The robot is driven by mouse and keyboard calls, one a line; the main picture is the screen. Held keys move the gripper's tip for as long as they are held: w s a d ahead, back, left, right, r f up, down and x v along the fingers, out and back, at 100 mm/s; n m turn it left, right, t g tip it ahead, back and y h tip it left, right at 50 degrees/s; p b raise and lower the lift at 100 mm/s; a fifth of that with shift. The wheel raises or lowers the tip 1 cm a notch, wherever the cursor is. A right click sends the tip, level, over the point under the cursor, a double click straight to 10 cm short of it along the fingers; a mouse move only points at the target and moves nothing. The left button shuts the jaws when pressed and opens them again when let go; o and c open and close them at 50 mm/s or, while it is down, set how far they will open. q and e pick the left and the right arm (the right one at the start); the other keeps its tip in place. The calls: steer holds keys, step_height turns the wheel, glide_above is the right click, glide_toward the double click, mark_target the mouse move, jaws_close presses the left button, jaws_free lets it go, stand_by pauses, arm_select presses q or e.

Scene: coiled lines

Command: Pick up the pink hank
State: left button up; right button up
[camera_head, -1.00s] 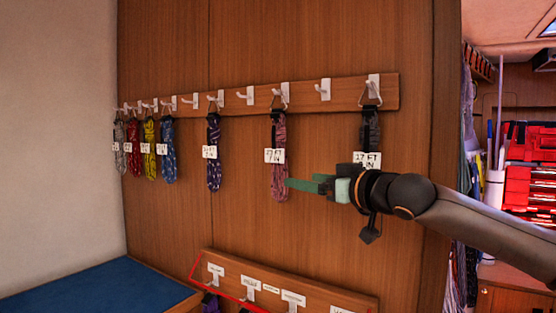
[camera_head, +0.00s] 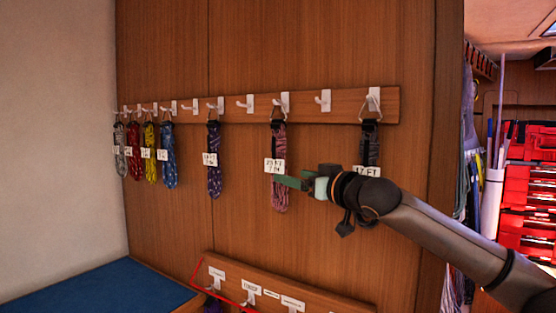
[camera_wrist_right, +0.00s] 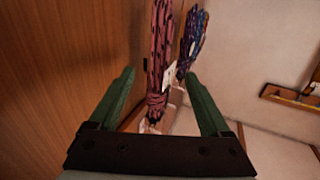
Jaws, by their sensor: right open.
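The pink hank (camera_head: 280,196) hangs from a hook on the upper wooden rail, with a black band at its top and a white tag on it. In the right wrist view the pink hank (camera_wrist_right: 160,45) shows between the two green fingers, running up past their tips. My right gripper (camera_head: 283,181) is open, its fingers at the hank's lower half, just below the tag. I cannot tell whether they touch it. My left gripper is out of view.
A dark blue hank (camera_head: 214,170) hangs to the left and a dark grey hank (camera_head: 370,148) to the right, behind my right arm. Several other hanks hang further left. A lower hook board (camera_head: 262,279) and a blue bench top (camera_head: 95,290) lie below.

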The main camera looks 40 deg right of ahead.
mark_target(284, 170)
steer(key=w+p, duration=0.1)
steer(key=w, duration=0.1)
steer(key=w+r+p, duration=0.1)
steer(key=w+p, duration=0.1)
steer(key=shift+w+f, duration=0.15)
steer(key=shift+w, duration=0.4)
jaws_close()
stand_by(0.3)
